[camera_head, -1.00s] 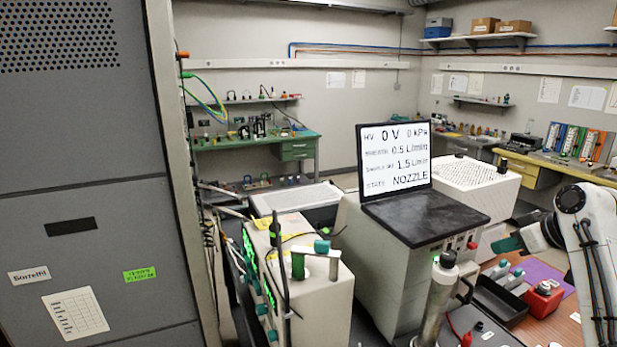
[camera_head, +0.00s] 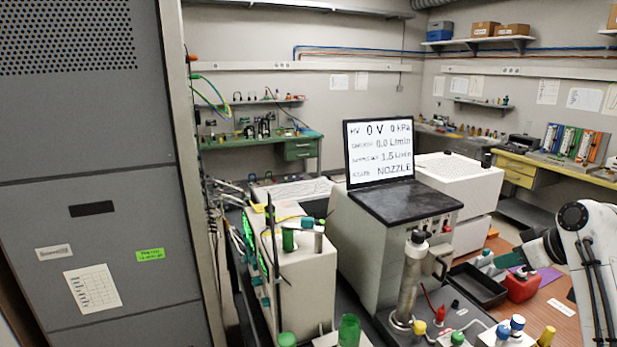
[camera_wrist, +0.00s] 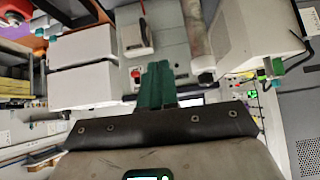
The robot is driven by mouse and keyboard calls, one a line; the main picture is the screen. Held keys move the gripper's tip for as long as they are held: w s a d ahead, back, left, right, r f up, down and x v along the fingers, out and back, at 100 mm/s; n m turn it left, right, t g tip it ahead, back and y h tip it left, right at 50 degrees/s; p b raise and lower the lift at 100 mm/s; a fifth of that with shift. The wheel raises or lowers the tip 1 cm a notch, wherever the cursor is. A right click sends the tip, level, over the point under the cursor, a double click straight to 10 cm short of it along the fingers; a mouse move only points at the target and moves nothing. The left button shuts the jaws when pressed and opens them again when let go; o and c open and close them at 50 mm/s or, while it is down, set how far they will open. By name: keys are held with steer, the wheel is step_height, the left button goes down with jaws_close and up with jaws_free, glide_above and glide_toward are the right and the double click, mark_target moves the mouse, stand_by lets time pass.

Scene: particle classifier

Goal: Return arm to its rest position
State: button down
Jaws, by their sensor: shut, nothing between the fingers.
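My gripper (camera_wrist: 156,84) shows in the wrist view with its two teal fingers together and nothing between them. Its dark mount (camera_wrist: 160,130) spans the lower part of that view. In the head view my white arm (camera_head: 592,240) stands at the right edge, bent, with its dark wrist pointing left above the brown bench. The gripper touches nothing that I can see.
A black tray (camera_head: 478,285) and a red container (camera_head: 522,286) lie below my wrist. A metal cylinder (camera_head: 408,280) stands in front. A grey cabinet (camera_head: 95,190) fills the left.

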steer(key=s+a+f+m+g+b, duration=0.1)
steer(key=s+a+f, duration=0.4)
steer(key=s+f, duration=0.25)
steer(key=s+a+f+m+g, duration=0.1)
steer(key=s+a+f, duration=0.45)
steer(key=f, duration=0.35)
steer(key=s+a+f+m+g+b, duration=0.1)
steer(key=s+a+f+g, duration=0.1)
steer(key=s+a+f, duration=0.45)
steer(key=s+f+m+g+h, duration=0.1)
steer(key=s+f, duration=0.3)
steer(key=s, duration=0.9)
steer(key=s+f+g+h+b, duration=0.1)
steer(key=s+f, duration=0.3)
steer(key=s, duration=0.9)
steer(key=shift+s+d+m+g+h, duration=0.15)
steer(key=shift+s+m+g+h, duration=0.25)
steer(key=shift+g+h, duration=0.25)
steer(key=c, duration=1.8)
jaws_free()
steer(key=shift+f, duration=0.1)
